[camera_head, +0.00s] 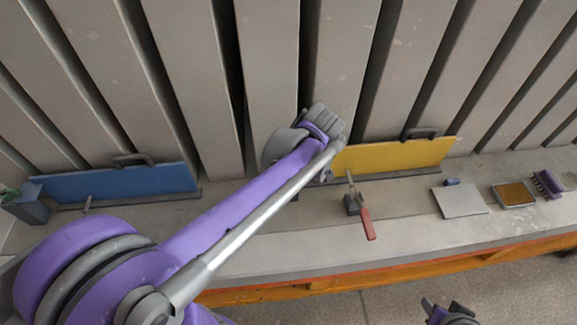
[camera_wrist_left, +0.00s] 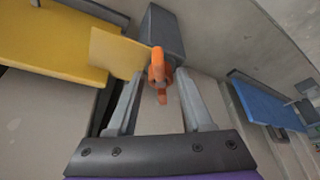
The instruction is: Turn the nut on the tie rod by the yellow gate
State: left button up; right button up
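The yellow gate (camera_head: 395,157) stands upright against the ribbed panels, right of centre in the head view. In the left wrist view, the gate (camera_wrist_left: 50,42) is at upper left. An orange nut with wing-like lugs (camera_wrist_left: 157,70) shows in front of a grey block (camera_wrist_left: 165,32), beside a small yellow plate (camera_wrist_left: 117,52). My left gripper (camera_wrist_left: 161,84) is open, its fingers on either side of the nut with gaps visible. In the head view my left arm hides the nut and the fingers. My right gripper (camera_head: 446,311) shows partly at the bottom edge; its opening is unclear.
A blue gate (camera_head: 118,184) stands at left. On the ledge are a clamp with a red handle (camera_head: 367,224), a grey plate (camera_head: 459,202), a tray with brown contents (camera_head: 514,193) and a purple brush (camera_head: 547,184). An orange beam (camera_head: 390,272) runs below the ledge.

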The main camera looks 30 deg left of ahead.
pick_arm(q)
grip_shut()
jog(key=shift+w+n+g, duration=0.15)
jog(key=shift+n+g, duration=0.55)
jog(key=shift+n, duration=1)
jog(key=n+g, duration=0.1)
jog(key=n, duration=0.1)
jog(key=shift+w+n, duration=0.15)
jog(key=shift+n, duration=0.55)
jog(key=shift+w+n+g+h, duration=0.15)
jog(key=shift+n+g+h, duration=0.45)
jog(key=shift+n, duration=1.2)
